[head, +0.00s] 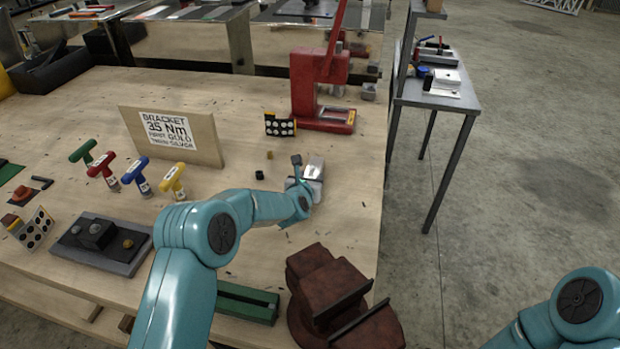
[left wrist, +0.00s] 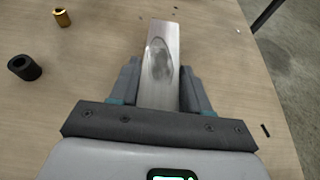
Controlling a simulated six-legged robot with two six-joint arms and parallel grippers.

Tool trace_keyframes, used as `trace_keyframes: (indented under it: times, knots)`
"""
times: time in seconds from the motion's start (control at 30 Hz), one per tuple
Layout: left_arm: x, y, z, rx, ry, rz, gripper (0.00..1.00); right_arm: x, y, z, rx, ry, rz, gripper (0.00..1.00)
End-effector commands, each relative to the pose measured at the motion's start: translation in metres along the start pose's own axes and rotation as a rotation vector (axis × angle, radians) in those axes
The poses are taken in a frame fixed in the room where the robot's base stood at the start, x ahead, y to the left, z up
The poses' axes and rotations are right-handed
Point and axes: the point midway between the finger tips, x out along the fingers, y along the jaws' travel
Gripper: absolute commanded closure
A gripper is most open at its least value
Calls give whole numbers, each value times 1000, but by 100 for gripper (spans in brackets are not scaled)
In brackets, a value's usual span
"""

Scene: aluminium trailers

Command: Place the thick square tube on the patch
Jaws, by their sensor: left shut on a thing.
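A thick silver square tube (head: 315,168) is at the right side of the wooden bench in the head view. My left gripper (head: 303,187) reaches it from the left and is shut on it. In the left wrist view the tube (left wrist: 162,95) lies between the two fingers of the left gripper (left wrist: 160,75) and sticks out past them, with a dark oval mark on its top face. I cannot tell whether the tube touches the bench. I cannot pick out the patch with certainty. My right gripper is out of view.
A red press (head: 320,90) stands behind the tube, and a dark red vise (head: 335,295) in front. A bracket sign (head: 172,136) and several coloured T-handles (head: 133,172) stand to the left. A black bush (left wrist: 24,68) and a brass bush (left wrist: 61,17) are near. Bare wood surrounds the tube.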

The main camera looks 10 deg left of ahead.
Motion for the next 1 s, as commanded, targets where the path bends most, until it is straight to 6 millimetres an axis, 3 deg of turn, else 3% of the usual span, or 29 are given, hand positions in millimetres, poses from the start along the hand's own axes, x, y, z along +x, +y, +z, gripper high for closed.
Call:
trace_keyframes:
  times: [0.33, 0.37, 0.4, 0.43, 0.83, 1.0]
  knots:
    - [1, 0, -2, 1, -2, 0, 88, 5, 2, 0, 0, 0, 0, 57]
    - [1, 0, -1, 1, -1, 0, 47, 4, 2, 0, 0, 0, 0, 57]
    - [0, 0, -1, 1, -1, 0, 34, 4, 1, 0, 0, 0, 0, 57]
    - [0, 0, -1, 1, -1, 0, 28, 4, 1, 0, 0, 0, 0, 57]
    - [-3, 0, 1, 1, 0, -1, 28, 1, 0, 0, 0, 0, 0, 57]
    - [-28, 0, -1, 2, 0, -2, 28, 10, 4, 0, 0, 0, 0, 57]
